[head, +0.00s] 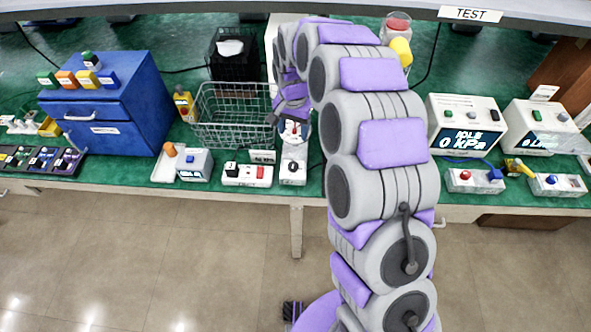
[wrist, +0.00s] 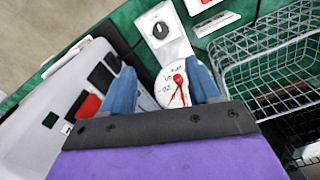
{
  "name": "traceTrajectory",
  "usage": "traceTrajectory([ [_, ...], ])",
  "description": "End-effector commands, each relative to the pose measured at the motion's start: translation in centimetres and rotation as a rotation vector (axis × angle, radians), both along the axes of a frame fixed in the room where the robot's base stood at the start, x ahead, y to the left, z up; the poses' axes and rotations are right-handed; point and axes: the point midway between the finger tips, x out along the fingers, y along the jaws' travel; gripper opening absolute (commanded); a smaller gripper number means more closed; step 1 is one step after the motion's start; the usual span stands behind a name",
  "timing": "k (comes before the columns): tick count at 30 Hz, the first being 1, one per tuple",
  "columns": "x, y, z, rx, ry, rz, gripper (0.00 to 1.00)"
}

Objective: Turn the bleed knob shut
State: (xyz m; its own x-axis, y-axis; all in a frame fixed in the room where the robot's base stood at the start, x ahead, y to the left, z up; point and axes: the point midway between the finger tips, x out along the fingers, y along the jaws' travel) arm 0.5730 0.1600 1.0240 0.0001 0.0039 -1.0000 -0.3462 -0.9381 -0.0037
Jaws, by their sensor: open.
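The likely bleed knob (wrist: 160,30) is a round black dial on a white unit, at the top of the wrist view. In the head view the black knob (head: 293,167) is on the front of a narrow white unit at the bench's front edge. A round white gauge (wrist: 172,85) with a red needle sits on the same unit, behind the knob. My gripper (wrist: 163,88) is open, with its two blue fingers apart either side of the gauge in the wrist view. The fingers are clear of the knob. In the head view my arm partly hides my gripper (head: 291,112).
A wire basket (head: 230,115) stands close behind and left of the gauge. A switch box (head: 247,176) with black and red switches is just left of the knob unit. A blue cabinet (head: 120,100) stands further left. Pump units (head: 465,125) are at right.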

Motion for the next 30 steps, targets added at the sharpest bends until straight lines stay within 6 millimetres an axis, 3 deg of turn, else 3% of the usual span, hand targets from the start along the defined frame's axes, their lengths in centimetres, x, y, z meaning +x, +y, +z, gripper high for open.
traceTrajectory([
  [21, -0.2, -0.1, -13.3, -0.001, 0.003, 0.005, 0.61],
  [30, -0.1, -0.1, -16.5, 0.000, -0.001, 0.006, 0.61],
])
